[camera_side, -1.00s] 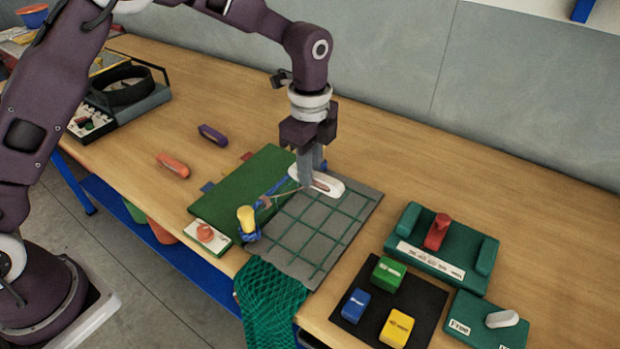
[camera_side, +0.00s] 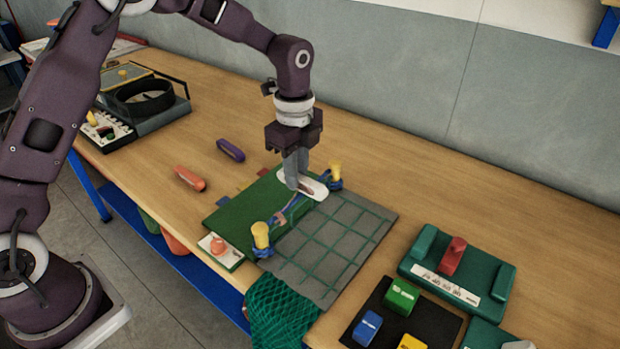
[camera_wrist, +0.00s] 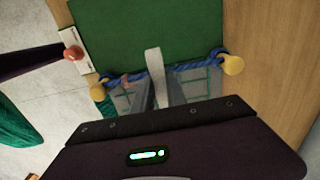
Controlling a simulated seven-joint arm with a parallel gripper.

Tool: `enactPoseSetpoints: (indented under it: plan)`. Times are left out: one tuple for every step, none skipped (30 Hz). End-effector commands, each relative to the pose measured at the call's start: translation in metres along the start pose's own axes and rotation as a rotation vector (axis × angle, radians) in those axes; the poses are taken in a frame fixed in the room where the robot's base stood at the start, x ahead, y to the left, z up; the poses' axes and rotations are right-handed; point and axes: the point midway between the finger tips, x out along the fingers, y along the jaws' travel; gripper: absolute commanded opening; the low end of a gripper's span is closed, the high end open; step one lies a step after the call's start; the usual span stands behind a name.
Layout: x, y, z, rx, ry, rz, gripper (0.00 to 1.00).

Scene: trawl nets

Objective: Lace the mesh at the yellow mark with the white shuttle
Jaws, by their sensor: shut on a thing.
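My gripper (camera_side: 293,183) is shut on the white shuttle (camera_side: 317,190), a long rounded piece held low over the edge between the green board (camera_side: 232,222) and the grey panel with green mesh (camera_side: 345,235). In the wrist view the white shuttle (camera_wrist: 154,62) points over the blue rope (camera_wrist: 203,65) onto the green board. Two yellow-topped clamps, a near one (camera_side: 261,235) and a far one (camera_side: 335,172), stand at the ends of this edge. A small orange-brown piece (camera_wrist: 127,80) lies by the rope. I cannot make out a separate yellow mark; the gripper hides part of the mesh.
Orange (camera_side: 190,179) and purple (camera_side: 231,150) shuttles lie at the left. A white plate with an orange knob (camera_side: 218,246) adjoins the green board. A green fixture with a red handle (camera_side: 452,255) and a black mat with coloured blocks (camera_side: 375,301) stand at the right. Green netting (camera_side: 280,315) hangs off the front.

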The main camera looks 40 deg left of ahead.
Motion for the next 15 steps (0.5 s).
enactPoseSetpoints:
  plan:
    - [0.000, 0.000, 0.006, -0.003, 0.000, 0.000, 0.00]
    - [0.000, 0.000, 0.010, -0.003, 0.000, -0.001, 0.00]
    - [0.000, 0.000, 0.014, -0.002, 0.000, -0.001, 0.00]
    - [0.000, 0.000, 0.018, -0.002, 0.000, -0.001, 0.00]
    - [0.000, 0.000, 0.021, -0.002, 0.000, -0.001, 0.00]
    - [0.000, 0.000, 0.026, -0.002, 0.000, -0.001, 0.00]
    - [0.000, 0.000, 0.029, -0.002, 0.000, -0.001, 0.00]
    - [-0.001, 0.000, 0.033, -0.002, 0.000, -0.001, 0.00]
    - [-0.001, -0.001, 0.037, -0.002, 0.001, -0.001, 0.00]
    - [-0.001, -0.001, 0.041, -0.003, 0.001, -0.002, 0.00]
    - [-0.001, -0.001, 0.045, -0.003, 0.001, -0.002, 0.00]
    - [-0.001, -0.001, 0.049, -0.002, 0.001, -0.002, 0.00]
    - [-0.001, -0.001, 0.053, -0.003, 0.001, -0.002, 0.00]
    - [-0.001, -0.001, 0.056, -0.004, 0.001, -0.002, 0.00]
    - [-0.001, -0.001, 0.060, -0.003, 0.001, -0.002, 0.00]
